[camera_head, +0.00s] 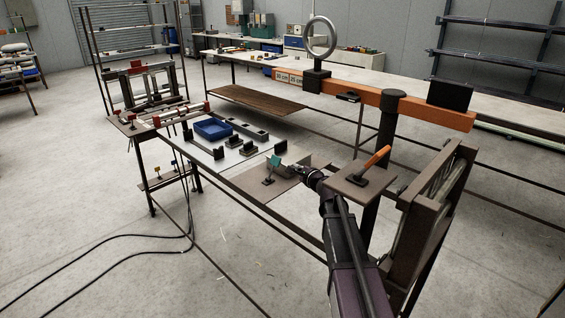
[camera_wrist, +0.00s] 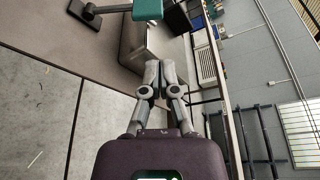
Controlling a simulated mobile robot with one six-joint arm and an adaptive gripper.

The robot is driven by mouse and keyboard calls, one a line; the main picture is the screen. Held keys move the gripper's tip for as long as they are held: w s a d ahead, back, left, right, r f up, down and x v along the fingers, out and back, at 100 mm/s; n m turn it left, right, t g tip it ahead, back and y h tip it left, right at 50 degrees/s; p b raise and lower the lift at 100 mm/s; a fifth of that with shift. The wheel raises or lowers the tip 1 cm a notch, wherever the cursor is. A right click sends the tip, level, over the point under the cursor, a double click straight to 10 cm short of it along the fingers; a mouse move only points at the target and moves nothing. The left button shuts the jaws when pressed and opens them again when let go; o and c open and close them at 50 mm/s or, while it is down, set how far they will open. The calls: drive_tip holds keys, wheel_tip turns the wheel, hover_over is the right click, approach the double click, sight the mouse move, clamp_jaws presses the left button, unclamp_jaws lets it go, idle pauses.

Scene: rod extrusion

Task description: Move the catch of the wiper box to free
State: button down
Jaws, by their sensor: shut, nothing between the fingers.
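My gripper (camera_head: 297,170) reaches over the near right end of the workbench. In the wrist view its two grey fingers (camera_wrist: 159,72) are together with nothing between them. Just beyond the fingertips is a grey-brown box-like body (camera_wrist: 148,45), which may be the wiper box; it also shows partly behind my gripper in the head view (camera_head: 287,172). I cannot make out its catch or how it is set. A teal block (camera_head: 275,162) on a small dark stand is close beside it, also at the top of the wrist view (camera_wrist: 147,9). I cannot tell whether the fingertips touch the box.
An orange-handled lever (camera_head: 377,157) stands on a brown plate just right of my arm. A blue tray (camera_head: 213,129) and several small dark blocks sit farther left on the bench. An orange beam (camera_head: 420,112) on a dark post runs behind.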

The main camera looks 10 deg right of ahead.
drive_tip(key=shift+w+a+f, duration=0.1)
drive_tip(key=shift+w+a, duration=0.05)
drive_tip(key=shift+a, duration=0.05)
drive_tip(key=shift+b+x, duration=0.85)
drive_tip(key=shift+x, duration=4)
drive_tip(key=shift+a, duration=0.1)
